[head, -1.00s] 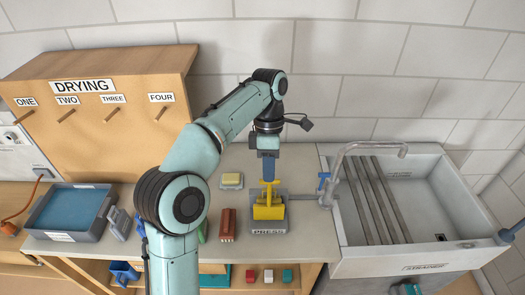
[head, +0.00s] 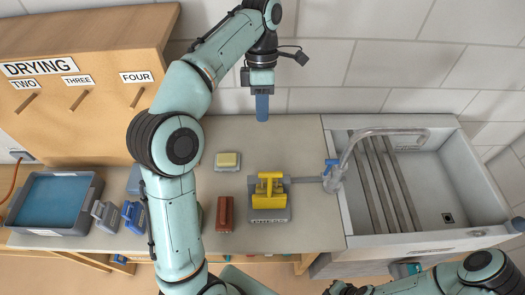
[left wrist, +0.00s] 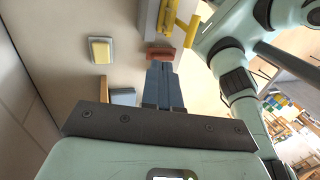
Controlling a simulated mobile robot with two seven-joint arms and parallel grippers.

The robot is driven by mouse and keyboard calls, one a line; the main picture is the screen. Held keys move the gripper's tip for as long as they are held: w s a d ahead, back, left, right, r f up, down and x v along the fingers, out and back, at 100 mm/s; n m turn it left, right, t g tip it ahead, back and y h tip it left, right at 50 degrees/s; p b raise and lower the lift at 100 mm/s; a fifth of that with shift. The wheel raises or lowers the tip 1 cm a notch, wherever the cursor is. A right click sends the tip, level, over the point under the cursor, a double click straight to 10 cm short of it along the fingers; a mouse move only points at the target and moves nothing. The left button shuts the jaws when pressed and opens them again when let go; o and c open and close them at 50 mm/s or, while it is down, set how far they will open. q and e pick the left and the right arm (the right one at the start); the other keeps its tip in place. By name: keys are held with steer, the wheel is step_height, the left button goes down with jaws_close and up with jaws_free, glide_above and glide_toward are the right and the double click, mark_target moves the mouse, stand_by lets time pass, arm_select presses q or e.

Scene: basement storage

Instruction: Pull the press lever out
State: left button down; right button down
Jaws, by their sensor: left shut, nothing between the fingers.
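The press (head: 268,215) is a grey block on the counter, with a yellow body and a yellow T-shaped handle (head: 270,177) on top. A grey bar runs from its right side toward the sink. My left gripper (head: 262,118) has shut blue fingers with nothing between them. It hangs above the counter behind the press, apart from the handle. In the left wrist view the shut fingers (left wrist: 163,68) point toward a red-brown block, with the yellow handle (left wrist: 180,20) beyond at the top. My right arm enters at the bottom right, but its fingers do not show.
A red-brown block (head: 225,214) and a yellow-topped sponge (head: 227,161) lie left of the press. A blue tray (head: 52,201) is at the far left. The tap (head: 345,165) and sink (head: 445,180) are close on the right. The counter behind the press is clear.

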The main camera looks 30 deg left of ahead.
arm_select(q)
steer(key=shift+s, duration=0.15)
arm_select(e)
steer(key=shift+s, duration=0.1)
